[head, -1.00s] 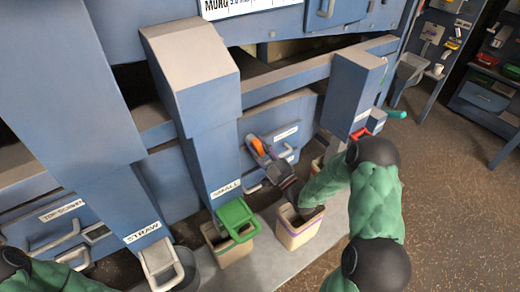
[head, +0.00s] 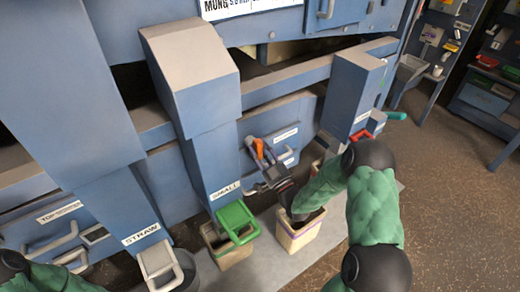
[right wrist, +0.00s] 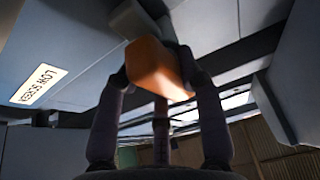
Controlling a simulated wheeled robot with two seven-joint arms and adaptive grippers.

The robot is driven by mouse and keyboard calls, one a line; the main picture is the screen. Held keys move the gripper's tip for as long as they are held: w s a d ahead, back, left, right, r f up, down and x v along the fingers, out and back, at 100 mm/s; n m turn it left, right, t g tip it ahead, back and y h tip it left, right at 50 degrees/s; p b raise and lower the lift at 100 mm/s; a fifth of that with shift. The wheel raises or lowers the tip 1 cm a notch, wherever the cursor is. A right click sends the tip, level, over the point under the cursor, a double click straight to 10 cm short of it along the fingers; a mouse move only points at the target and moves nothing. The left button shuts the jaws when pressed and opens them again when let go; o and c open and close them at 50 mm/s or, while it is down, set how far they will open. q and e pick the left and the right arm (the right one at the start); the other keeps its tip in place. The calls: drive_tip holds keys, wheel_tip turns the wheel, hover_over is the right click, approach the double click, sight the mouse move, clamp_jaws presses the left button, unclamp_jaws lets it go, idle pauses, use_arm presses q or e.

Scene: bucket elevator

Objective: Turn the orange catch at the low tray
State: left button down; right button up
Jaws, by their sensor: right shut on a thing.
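The orange catch (head: 259,148) is on the front of the low tray (head: 284,132), a blue drawer front behind the chutes. In the right wrist view the catch (right wrist: 158,69) is a block between the fingers of my right gripper (right wrist: 160,80), with a finger against each side. The gripper is shut on it. In the head view my right gripper (head: 261,158) reaches the catch from below. My left gripper is out of the picture; only part of the left arm shows at the lower left corner.
A bucket with a green-handled chute (head: 236,219) above it and another cream bucket (head: 298,235) stand on the grey floor strip below. The "SMALL" chute (head: 215,160) rises left of the catch. A red handle (head: 361,134) is to the right. Open floor lies at right.

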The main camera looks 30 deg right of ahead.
drive_tip(key=o, duration=1.2)
drive_tip(key=shift+c, duration=0.2)
drive_tip(key=v, duration=1.2)
